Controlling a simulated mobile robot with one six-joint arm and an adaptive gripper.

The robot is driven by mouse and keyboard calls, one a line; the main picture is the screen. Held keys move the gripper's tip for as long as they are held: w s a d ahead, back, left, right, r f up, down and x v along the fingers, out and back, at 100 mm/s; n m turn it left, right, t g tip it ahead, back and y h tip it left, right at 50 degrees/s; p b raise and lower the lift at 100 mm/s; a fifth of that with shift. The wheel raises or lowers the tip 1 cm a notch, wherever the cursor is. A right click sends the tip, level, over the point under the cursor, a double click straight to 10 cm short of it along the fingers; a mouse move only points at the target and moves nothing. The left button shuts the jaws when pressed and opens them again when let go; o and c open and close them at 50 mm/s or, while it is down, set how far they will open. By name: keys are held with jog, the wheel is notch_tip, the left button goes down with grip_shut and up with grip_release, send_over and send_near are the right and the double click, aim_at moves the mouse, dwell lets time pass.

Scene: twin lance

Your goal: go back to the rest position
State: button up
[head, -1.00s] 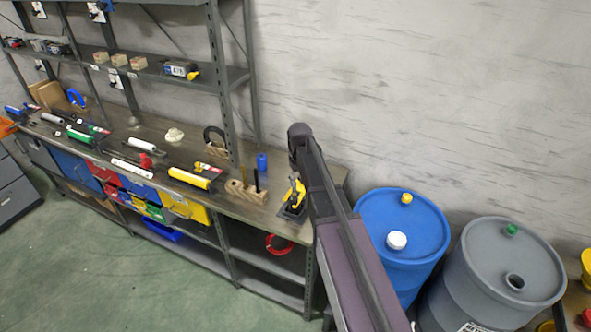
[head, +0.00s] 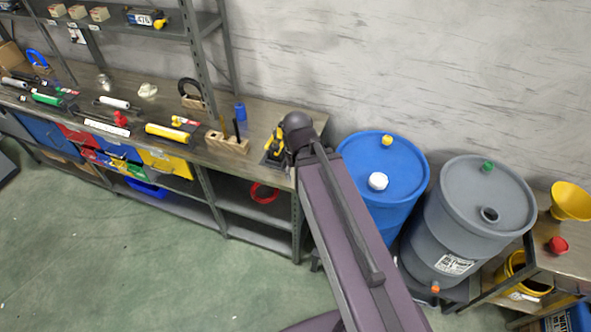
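My arm (head: 350,230) rises from the bottom of the head view and reaches toward the right end of the workbench (head: 262,118). Its dark rounded joint (head: 298,128) shows over the bench's right end. My gripper cannot be made out in this view, so its state and anything in it are hidden. A yellow and black tool (head: 275,145) stands on the bench just left of the joint, partly covered by it.
A blue drum (head: 375,155) and a grey drum (head: 465,215) stand right of my arm. A yellow funnel (head: 570,202) and a red cap (head: 558,245) sit on a shelf at far right. A wooden block (head: 227,143) is on the bench. Green floor (head: 120,260) is clear at lower left.

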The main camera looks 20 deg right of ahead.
jog(key=shift+f, duration=0.1)
notch_tip(320, 180, down, 10)
jog(key=b, duration=1)
dwell(0.9)
